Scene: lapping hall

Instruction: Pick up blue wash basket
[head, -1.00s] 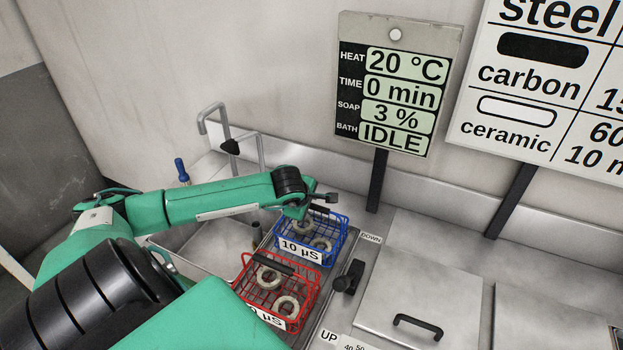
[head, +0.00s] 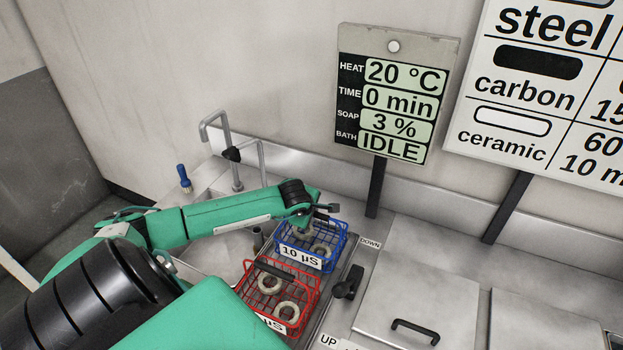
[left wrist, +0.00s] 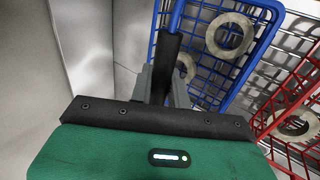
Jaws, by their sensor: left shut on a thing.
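The blue wash basket (head: 338,252) stands on the steel counter in the head view. It holds ring-shaped parts and carries a "10 µS" label. My left gripper (head: 322,213) reaches over it from the left and is shut on its dark handle. In the left wrist view, the gripper's fingers (left wrist: 162,84) close around the black handle bar of the blue basket (left wrist: 262,38), with two pale rings visible inside. The basket appears to rest on the counter; its underside is hidden. My right gripper is not in view.
A red basket (head: 312,296) with rings stands close in front of the blue one. A black lever (head: 348,282) is just right of the baskets. Lidded steel tanks (head: 430,285) lie further right. A tap (head: 234,155) and blue-handled brush (head: 184,177) stand behind left.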

